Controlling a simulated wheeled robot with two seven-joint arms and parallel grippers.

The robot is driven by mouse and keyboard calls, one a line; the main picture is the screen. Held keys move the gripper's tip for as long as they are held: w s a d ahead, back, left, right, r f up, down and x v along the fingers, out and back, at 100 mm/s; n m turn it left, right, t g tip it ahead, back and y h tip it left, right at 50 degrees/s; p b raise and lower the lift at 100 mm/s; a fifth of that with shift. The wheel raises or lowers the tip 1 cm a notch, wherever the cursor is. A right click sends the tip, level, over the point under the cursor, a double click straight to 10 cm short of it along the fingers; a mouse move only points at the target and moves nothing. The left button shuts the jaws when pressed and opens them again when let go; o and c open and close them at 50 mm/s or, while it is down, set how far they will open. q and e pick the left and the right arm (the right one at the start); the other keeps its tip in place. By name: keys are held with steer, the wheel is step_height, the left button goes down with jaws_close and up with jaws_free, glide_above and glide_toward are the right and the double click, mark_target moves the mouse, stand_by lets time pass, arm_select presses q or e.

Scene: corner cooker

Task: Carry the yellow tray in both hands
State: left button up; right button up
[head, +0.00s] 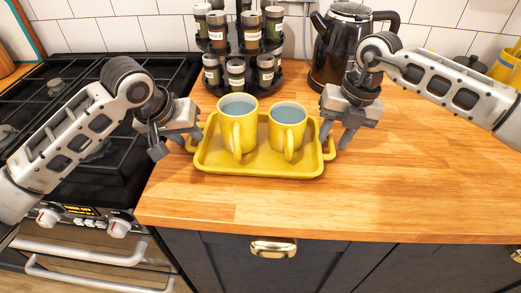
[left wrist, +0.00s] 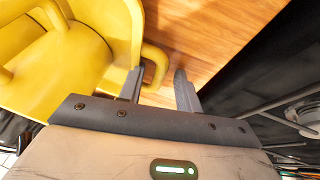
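The yellow tray (head: 258,168) lies flat on the wooden counter with two yellow mugs on it, the left mug (head: 238,124) and the right mug (head: 288,127). A looped handle stands at each short end. My left gripper (head: 178,146) is at the tray's left end. In the left wrist view its fingers (left wrist: 160,88) are apart, with the yellow handle (left wrist: 155,62) near and partly between their tips. My right gripper (head: 334,139) is at the right handle (head: 329,146), fingers apart and pointing down. Whether either gripper touches its handle is unclear.
A spice rack (head: 238,45) and a black kettle (head: 338,45) stand close behind the tray. The black cooker (head: 95,150) adjoins the counter on the left. The counter (head: 420,185) is clear to the right and in front. A yellow container (head: 506,66) stands at the far right.

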arm_select(q)
steer(key=shift+r, duration=0.1)
arm_select(e)
steer(key=shift+a, duration=0.1)
steer(key=shift+r, duration=0.3)
arm_select(q)
steer(key=v, duration=1.1)
steer(key=shift+s+r, duration=0.15)
steer(key=shift+r, duration=0.2)
arm_select(e)
step_height(320, 180, up, 11)
steer(key=d, duration=0.2)
steer(key=shift+d, duration=0.2)
arm_select(q)
steer(key=shift+a, duration=0.15)
arm_select(e)
steer(key=shift+s+r, duration=0.1)
